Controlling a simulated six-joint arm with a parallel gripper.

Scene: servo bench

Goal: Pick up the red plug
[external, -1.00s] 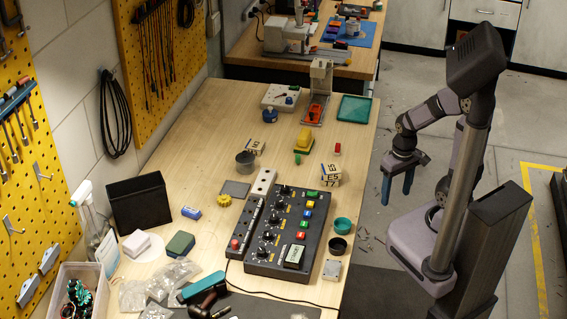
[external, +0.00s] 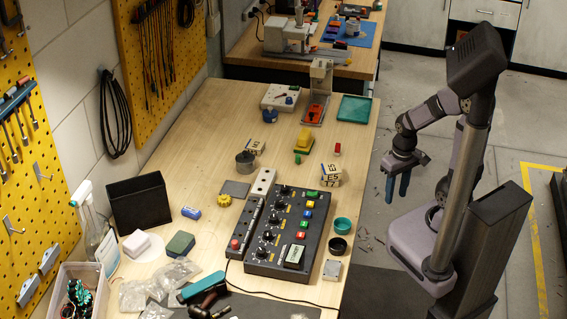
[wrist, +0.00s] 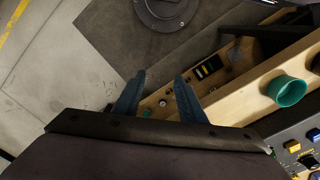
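A small red block (external: 337,149), which may be the red plug, stands on the wooden table near its right edge in the external view. It is too small there to make out its shape, and I do not see it in the wrist view. My gripper (external: 397,186) hangs beyond the table's right edge, pointing down, well apart from the red block. Its two blue fingers are spread with nothing between them. The fingers also show apart in the wrist view (wrist: 157,97).
A cube with printed letters (external: 331,175) and a yellow block on a green base (external: 303,140) stand near the red block. A teal cup (external: 342,225), a dark cup (external: 338,246) and a black control box (external: 287,232) lie nearer the front. The green tray (external: 354,108) is behind.

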